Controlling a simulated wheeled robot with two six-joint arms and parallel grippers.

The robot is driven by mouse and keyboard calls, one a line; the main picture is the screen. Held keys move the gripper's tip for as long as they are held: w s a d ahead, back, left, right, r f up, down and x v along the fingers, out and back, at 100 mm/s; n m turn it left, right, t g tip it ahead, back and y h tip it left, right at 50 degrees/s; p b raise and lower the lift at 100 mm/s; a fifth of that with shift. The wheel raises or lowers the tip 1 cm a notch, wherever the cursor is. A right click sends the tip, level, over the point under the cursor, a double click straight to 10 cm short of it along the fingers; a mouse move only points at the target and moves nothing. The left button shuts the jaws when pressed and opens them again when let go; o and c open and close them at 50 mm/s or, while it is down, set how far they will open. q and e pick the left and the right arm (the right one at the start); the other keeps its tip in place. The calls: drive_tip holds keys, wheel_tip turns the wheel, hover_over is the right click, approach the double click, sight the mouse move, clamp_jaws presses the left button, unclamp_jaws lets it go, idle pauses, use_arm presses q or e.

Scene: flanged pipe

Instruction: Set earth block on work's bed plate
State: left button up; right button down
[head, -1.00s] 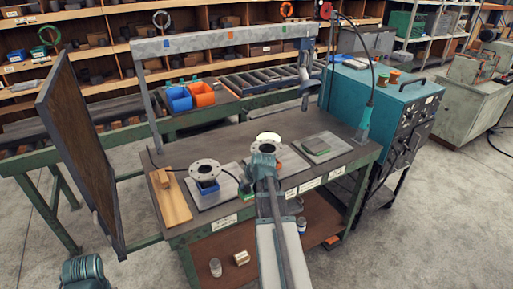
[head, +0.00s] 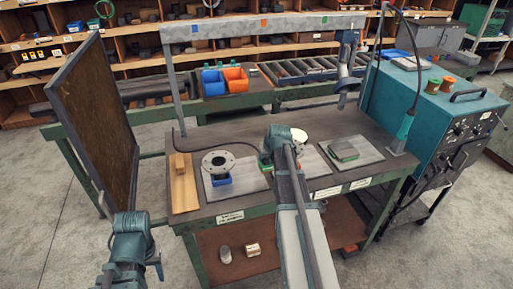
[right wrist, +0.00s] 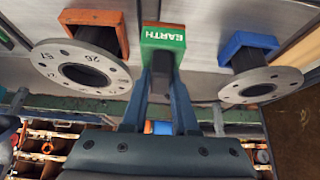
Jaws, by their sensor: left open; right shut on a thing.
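The green block marked EARTH (right wrist: 163,38) is between the fingers of my right gripper (right wrist: 160,75) in the right wrist view. In the head view, my right gripper (head: 270,158) is over the bench between the left and middle plates, with a bit of the green block (head: 264,163) showing. The left bed plate (head: 252,181) bears a flanged pipe (head: 218,158) on a blue block (head: 218,181). The middle plate (head: 312,162) is partly hidden by my arm; its flange (head: 299,136) just shows. My left gripper (head: 140,255) is open and empty, low at left, off the bench.
In the right wrist view, flanged pipes stand either side, one by an orange block (right wrist: 95,22), one by a blue block. A right plate (head: 362,156) bears a grey-green stack (head: 343,150). Wooden pieces (head: 184,188) lie at left. A dark upright panel (head: 95,120) stands left of the bench.

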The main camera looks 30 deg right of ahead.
drive_tip(key=w+a, duration=0.1)
drive_tip(key=w, duration=0.1)
drive_tip(key=w+a+r, duration=0.1)
drive_tip(key=w, duration=0.1)
drive_tip(key=shift+a, duration=0.2)
drive_tip(key=shift+s+f, duration=0.1)
wheel_tip(320, 180, down, 7)
drive_tip(key=b, duration=0.6)
drive_tip(key=shift+f+b, duration=0.4)
drive_tip(key=shift+b, duration=0.4)
idle(0.6)
drive_tip(key=c, duration=0.6)
unclamp_jaws()
drive_tip(key=shift+s+r, duration=0.1)
drive_tip(key=p+v, duration=1.1)
drive_tip(key=v, duration=0.2)
drive_tip(key=shift+s+r+p, duration=0.2)
drive_tip(key=shift+r+p, duration=0.05)
drive_tip(key=shift+p, duration=0.15)
